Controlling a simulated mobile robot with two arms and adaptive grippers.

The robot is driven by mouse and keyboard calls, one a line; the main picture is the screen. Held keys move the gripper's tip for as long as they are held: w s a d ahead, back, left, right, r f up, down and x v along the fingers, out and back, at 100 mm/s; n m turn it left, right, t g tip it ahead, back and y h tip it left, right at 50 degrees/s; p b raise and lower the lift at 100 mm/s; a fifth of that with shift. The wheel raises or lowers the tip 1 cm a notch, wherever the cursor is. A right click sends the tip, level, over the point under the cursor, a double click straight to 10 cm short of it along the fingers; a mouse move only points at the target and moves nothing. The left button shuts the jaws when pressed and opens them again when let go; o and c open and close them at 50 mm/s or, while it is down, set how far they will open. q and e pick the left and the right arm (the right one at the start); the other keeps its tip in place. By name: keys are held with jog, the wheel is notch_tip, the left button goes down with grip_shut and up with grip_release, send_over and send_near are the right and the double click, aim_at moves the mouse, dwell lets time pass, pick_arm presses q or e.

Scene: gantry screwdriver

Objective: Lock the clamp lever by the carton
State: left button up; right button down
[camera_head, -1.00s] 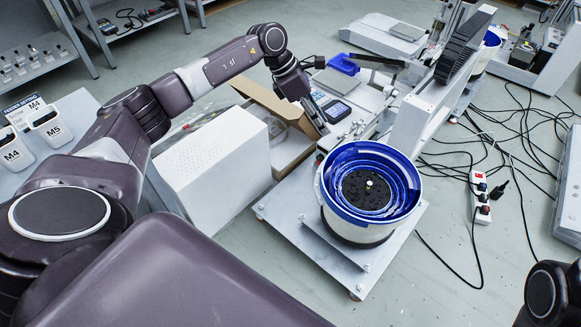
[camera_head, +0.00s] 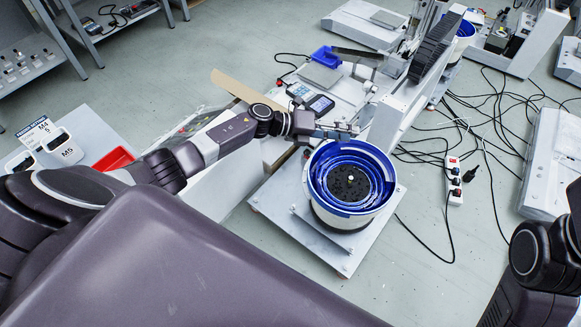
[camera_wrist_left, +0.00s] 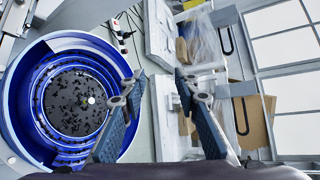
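The tan carton (camera_head: 237,86) stands beside the machine in the head view. One raised flap shows, and my left arm hides most of the rest. I cannot make out a clamp lever in either view. My left gripper (camera_head: 345,131) is over the machine, just behind the blue-lined feeder bowl (camera_head: 318,190). In the left wrist view its two fingers (camera_wrist_left: 160,82) are spread with nothing between them. The feeder bowl (camera_wrist_left: 32,100) is left of the fingers there. My right arm shows at the lower right, but its gripper is out of view.
A keypad device (camera_head: 312,99) and a blue tray (camera_head: 325,56) sit on the machine behind my gripper. A white power strip (camera_head: 454,180) and black cables lie on the floor to the right. A red bin (camera_head: 114,159) is at the left.

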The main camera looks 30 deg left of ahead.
pick_arm(q)
jog(key=s+a+f+n+y+p, duration=0.4)
jog(key=s+f+n+p, duration=0.2)
jog(key=s+f+n, duration=0.2)
jog(key=s+a+f+n+t+y+p, duration=0.1)
jog(key=s+a+f+n+y+p, duration=0.3)
jog(key=s+f+n, duration=0.4)
jog(key=shift+s+n+y+p, duration=0.6)
jog(key=shift+n+p, duration=0.45)
jog(key=shift+n, duration=0.75)
jog(key=shift+a, duration=0.1)
